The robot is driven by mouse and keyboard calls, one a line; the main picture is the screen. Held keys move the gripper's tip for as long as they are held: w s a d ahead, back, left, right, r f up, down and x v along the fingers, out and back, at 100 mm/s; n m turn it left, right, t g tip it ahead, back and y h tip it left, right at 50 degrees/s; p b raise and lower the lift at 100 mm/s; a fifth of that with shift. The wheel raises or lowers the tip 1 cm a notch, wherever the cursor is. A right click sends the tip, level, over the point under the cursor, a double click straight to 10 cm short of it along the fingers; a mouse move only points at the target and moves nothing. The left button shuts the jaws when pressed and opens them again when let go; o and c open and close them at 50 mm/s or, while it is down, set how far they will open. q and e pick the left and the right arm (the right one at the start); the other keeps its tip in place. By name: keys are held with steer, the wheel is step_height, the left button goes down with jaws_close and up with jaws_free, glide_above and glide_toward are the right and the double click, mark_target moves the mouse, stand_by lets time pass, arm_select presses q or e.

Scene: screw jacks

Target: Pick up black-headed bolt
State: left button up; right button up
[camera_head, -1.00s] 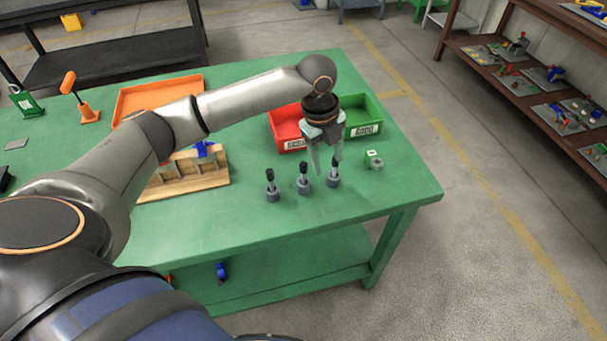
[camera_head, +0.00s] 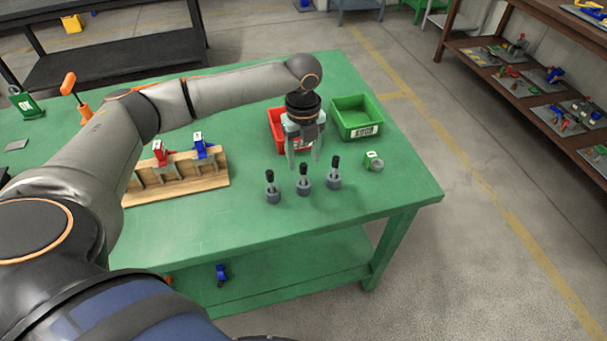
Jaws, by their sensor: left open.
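Three black-headed bolts stand upright in grey round holders on the green table: a left one (camera_head: 271,186), a middle one (camera_head: 304,179) and a right one (camera_head: 334,172). My left gripper (camera_head: 304,162) points down, open and empty, with its fingers just behind and above the middle bolt. In this view I cannot tell the exact gap between fingertips and bolt head. My right gripper is not in view.
A red bin (camera_head: 277,128) sits behind my gripper, partly hidden. A green bin (camera_head: 357,118) stands to its right. A small green-and-white block (camera_head: 373,160) lies right of the bolts. A wooden rack (camera_head: 180,181) with red and blue pieces stands left. The table's front is clear.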

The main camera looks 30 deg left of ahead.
mark_target(303, 165)
arm_select(q)
step_height(303, 165, down, 4)
steer(key=shift+f, duration=0.1)
jaws_close()
stand_by(0.5)
